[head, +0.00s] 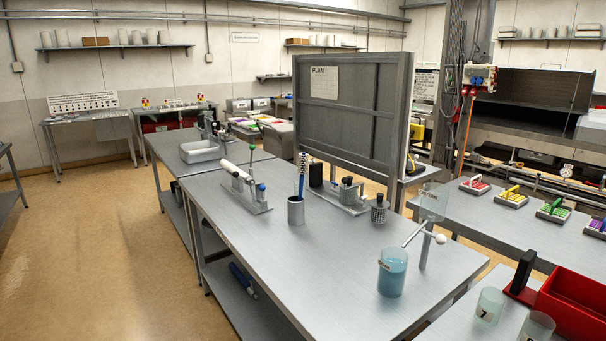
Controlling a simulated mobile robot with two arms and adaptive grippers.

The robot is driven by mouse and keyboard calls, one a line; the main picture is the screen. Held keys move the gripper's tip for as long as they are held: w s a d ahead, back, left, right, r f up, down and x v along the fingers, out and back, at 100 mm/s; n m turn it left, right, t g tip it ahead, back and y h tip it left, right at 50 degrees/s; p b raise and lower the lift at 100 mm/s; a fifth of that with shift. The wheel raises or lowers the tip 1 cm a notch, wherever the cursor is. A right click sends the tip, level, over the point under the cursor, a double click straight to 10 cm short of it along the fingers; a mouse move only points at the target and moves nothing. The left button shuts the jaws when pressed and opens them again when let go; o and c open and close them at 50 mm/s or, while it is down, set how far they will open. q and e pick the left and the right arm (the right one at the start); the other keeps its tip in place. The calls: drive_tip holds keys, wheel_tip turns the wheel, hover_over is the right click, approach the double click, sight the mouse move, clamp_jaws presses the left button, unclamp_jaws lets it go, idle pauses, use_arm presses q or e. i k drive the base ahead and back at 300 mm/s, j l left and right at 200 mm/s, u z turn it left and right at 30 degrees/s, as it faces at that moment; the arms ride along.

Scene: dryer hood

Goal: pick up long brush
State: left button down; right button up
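A long, thin brush-like item (301,184) with a blue shaft and a pale, speckled top stands nearly upright in a grey cylindrical cup (296,212). Its lower end is hidden inside the cup. The cup stands on the metal table (270,255), left of the table's middle. Neither of my grippers shows in the head view.
A stand with a white roller (238,172) is left of the cup. A metal fixture (342,195) and a small dark holder (378,214) are to its right. A beaker of blue liquid (392,273) stands near the right edge. The table front is clear.

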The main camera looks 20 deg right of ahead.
sight(302, 168)
drive_tip(key=i+j+z, duration=0.15)
drive_tip(key=i+j, duration=0.2)
drive_tip(key=i+j+z, duration=0.1)
drive_tip(key=i+j, duration=0.25)
drive_tip(key=j, duration=0.15)
drive_tip(key=i+j+z, duration=0.15)
drive_tip(key=i+j, duration=0.15)
drive_tip(key=j, duration=0.15)
drive_tip(key=i+j+z, duration=0.1)
drive_tip(key=i+j, duration=0.2)
drive_tip(key=j, duration=0.2)
